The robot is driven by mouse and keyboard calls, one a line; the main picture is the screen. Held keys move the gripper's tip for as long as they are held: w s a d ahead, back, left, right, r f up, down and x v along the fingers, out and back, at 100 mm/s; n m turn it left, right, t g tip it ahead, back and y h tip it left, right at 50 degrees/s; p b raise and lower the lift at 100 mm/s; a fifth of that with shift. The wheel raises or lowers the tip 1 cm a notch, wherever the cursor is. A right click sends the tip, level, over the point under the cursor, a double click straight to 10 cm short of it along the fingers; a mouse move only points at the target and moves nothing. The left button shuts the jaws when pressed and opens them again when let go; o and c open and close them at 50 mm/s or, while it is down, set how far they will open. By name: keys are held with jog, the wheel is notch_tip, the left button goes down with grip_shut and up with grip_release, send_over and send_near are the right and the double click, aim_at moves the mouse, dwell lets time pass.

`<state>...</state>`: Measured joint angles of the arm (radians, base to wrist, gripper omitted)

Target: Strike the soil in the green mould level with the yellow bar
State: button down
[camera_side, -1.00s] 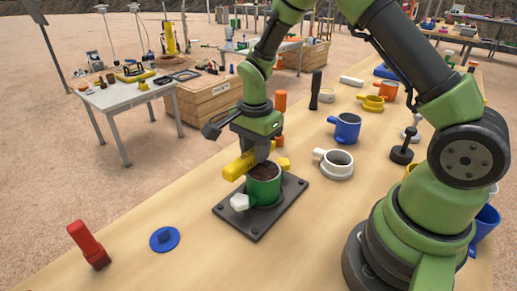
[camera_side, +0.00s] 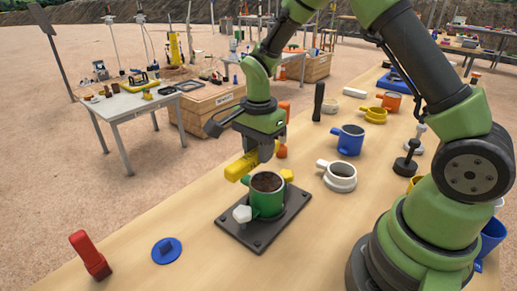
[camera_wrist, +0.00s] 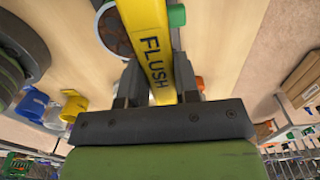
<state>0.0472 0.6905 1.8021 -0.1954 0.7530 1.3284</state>
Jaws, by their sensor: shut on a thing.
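The green mould (camera_side: 266,205) stands upright on a dark base plate (camera_side: 278,230), with a white knob at its front left. Brown soil (camera_side: 267,181) shows inside its rim. My gripper (camera_side: 262,155) is shut on the yellow bar (camera_side: 243,165). The bar is just behind the mould and looks raised above rim level; I cannot tell the exact gap. In the wrist view the yellow bar (camera_wrist: 152,45), marked FLUSH, runs up between my gripper's fingers (camera_wrist: 158,88).
A white collar (camera_side: 340,178), a blue mug-like mould (camera_side: 350,140) and a dark tamper (camera_side: 406,160) stand to the right. A blue disc (camera_side: 166,250) and a red-handled tool (camera_side: 90,255) lie at front left. Bare tabletop surrounds the base plate.

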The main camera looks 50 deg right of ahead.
aim_at(272, 178)
jog(key=shift+f, duration=0.1)
jog(key=shift+f, duration=1.2)
jog(key=shift+s, duration=0.1)
jog(key=shift+s+f, duration=0.15)
jog(key=shift+s, duration=0.75)
jog(key=shift+s+f, duration=0.15)
jog(key=shift+s, duration=0.7)
jog(key=shift+s+r, duration=0.2)
jog(key=shift+s, duration=1.4)
jog(key=shift+r, duration=0.1)
jog(key=shift+r, duration=1.35)
